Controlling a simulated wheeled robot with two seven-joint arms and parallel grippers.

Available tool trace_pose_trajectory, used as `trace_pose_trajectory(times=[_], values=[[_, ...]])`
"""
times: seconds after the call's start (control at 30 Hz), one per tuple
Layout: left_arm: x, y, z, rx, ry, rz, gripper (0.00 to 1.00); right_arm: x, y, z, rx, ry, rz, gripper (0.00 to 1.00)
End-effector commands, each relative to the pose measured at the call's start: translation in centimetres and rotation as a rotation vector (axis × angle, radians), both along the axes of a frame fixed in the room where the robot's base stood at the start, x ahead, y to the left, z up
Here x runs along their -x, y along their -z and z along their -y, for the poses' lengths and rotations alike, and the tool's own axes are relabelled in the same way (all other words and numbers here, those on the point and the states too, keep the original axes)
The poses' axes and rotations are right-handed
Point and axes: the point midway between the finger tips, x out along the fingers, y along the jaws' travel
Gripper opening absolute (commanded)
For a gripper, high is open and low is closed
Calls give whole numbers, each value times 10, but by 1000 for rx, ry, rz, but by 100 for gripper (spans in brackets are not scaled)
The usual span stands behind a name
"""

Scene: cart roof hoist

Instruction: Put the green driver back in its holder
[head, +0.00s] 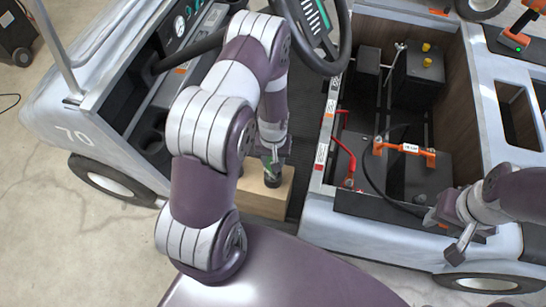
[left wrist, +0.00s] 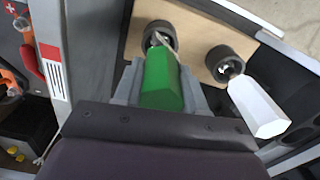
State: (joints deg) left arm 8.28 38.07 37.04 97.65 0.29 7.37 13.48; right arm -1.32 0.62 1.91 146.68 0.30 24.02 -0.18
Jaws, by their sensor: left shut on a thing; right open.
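The green driver (left wrist: 162,82) is in my left gripper (left wrist: 160,97), with its handle between the fingers. Its metal shaft points to a black ring of the wooden holder (left wrist: 190,52); I cannot tell whether the tip is inside the ring or just over it. In the head view my left gripper (head: 273,163) is over the wooden holder (head: 262,203), and my arm hides most of the driver. A white-handled driver (left wrist: 259,108) has its tip at the other ring. My right gripper (head: 443,232) is open and empty at the right, beside the cart body.
The steering wheel (head: 316,30) is close behind my left forearm. An open bay with a battery (head: 418,75), red cables and an orange-ended bar (head: 408,148) lies right of the holder. An orange power tool (head: 522,30) lies at the far right.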

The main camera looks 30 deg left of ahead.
Motion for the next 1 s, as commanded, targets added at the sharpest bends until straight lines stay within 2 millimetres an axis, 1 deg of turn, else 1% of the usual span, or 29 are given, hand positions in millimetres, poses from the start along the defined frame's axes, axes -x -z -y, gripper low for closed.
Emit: trace_pose_trajectory(times=[0.1, 0.13, 0.17, 0.2, 0.47, 0.57, 0.67, 0.8, 0.9, 1.0], values=[[0, 4, 0, 0, 0, 1, 0, 0, 3, 0, 0, 0, 0, 43], [0, 3, 0, 0, 0, 1, 47, 0, 2, 0, 0, 0, 0, 43], [0, 3, 0, 0, 0, 1, 57, 0, 2, 0, 0, 0, 0, 43], [0, 3, 0, 0, 0, 1, 70, 0, 2, 0, 0, 0, 0, 43], [0, 3, 0, 0, 0, -1, 70, 0, 2, 0, 0, 0, 0, 43], [-1, -5, 0, 0, 0, 1, 70, 0, 0, 0, 0, 0, 0, 43], [-1, -26, 0, -1, 0, 4, 70, 0, -3, 0, 0, 0, 0, 43], [-2, -66, 0, -1, 0, 5, 70, 0, -7, 0, 0, 0, 0, 43], [-1, -91, 0, -1, 0, 5, 70, 0, -10, 0, 0, 0, 0, 43], [-1, -110, 0, 0, 0, 3, 70, 0, -11, 0, 0, 0, 0, 43]])
